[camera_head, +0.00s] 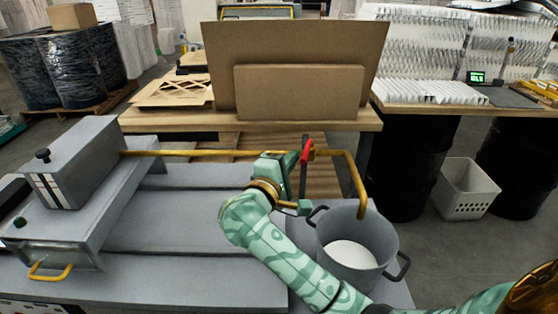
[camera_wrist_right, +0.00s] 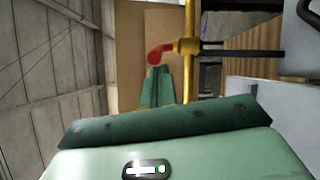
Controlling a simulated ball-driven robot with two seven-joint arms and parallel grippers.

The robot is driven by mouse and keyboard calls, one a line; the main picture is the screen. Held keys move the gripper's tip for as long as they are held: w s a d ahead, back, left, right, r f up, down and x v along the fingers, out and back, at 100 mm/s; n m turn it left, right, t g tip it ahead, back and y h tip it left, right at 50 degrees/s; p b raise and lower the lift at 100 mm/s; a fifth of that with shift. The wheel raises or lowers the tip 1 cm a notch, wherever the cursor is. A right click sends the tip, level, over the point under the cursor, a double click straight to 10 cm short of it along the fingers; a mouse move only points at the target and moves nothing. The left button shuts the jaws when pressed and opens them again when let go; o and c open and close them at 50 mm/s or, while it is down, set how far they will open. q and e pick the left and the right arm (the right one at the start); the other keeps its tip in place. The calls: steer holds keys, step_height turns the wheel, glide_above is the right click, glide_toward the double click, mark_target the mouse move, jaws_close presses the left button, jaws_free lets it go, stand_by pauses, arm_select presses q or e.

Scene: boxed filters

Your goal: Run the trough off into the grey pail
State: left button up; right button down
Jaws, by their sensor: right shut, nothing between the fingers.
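The grey pail (camera_head: 352,262) stands at the right end of the grey bench, with dark side handles and a white area inside. A yellow pipe (camera_head: 215,152) runs from the grey trough-like box (camera_head: 85,165) at left, and its bent end (camera_head: 361,200) points down over the pail. A red lever (camera_head: 306,151) sits on the pipe; it also shows in the right wrist view (camera_wrist_right: 158,54). My right gripper (camera_head: 297,163) is shut and empty close beside the lever; its fingers show in the wrist view (camera_wrist_right: 155,85). Contact with the lever is unclear. My left gripper is out of view.
A wooden table (camera_head: 170,122) with cardboard panels (camera_head: 300,92) stands behind the bench. A white perforated basket (camera_head: 466,188) is on the floor at right, near black drums. A yellow handle (camera_head: 50,271) sticks out at the bench's left front.

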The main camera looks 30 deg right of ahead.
mark_target(305, 159)
stand_by(0.3)
steer(key=s+b, duration=0.1)
steer(key=s+d+n+t+y+b, duration=0.1)
steer(key=b, duration=0.1)
steer(key=shift+d+f, duration=0.25)
steer(key=shift+f, duration=0.1)
steer(key=shift+s+d+t+b, duration=0.25)
steer(key=shift+t+b, duration=0.05)
steer(key=shift+b, duration=0.05)
steer(key=shift+r, duration=0.3)
